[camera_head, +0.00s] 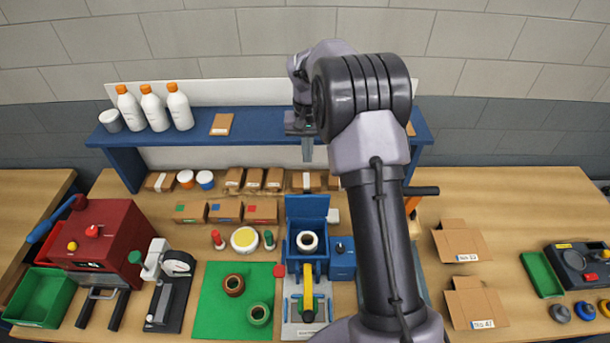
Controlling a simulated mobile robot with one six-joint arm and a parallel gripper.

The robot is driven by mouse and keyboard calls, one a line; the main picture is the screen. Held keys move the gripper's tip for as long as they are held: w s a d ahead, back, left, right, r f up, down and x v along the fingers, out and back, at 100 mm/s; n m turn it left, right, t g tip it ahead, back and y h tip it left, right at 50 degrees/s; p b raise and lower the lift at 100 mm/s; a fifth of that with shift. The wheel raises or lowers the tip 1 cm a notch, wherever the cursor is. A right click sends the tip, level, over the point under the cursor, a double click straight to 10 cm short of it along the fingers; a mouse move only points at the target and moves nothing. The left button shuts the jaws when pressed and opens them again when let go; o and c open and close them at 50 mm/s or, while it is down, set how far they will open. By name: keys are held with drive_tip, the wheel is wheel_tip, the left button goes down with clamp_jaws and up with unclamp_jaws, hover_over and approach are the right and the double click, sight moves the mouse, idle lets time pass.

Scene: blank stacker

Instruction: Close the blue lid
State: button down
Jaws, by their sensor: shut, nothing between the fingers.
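The blue lid (307,207) stands raised at the back of a small blue box (292,262) in the middle of the bench. A white ring-shaped roll (307,242) with a dark centre shows in the box's opening. My gripper (307,158) points down in front of the blue shelf, above the raised lid in the picture. Its fingers are together and hold nothing. It appears apart from the lid, but the exact gap in depth is hard to tell.
A blue block (342,262) adjoins the box at right. A yellow-handled device (308,290) stands in front. A green mat (210,308) with two rings lies left. Small cartons (262,212) stand behind left. My arm hides part of the bench at right.

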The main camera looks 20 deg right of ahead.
sight(307, 203)
drive_tip(key=s+a+f, duration=0.1)
drive_tip(key=s+f, duration=0.2)
drive_tip(key=f, duration=0.4)
drive_tip(key=shift+a, duration=0.25)
drive_tip(key=shift+s+f+b, duration=0.1)
drive_tip(key=shift+s+b, duration=0.05)
drive_tip(key=shift+b, duration=0.45)
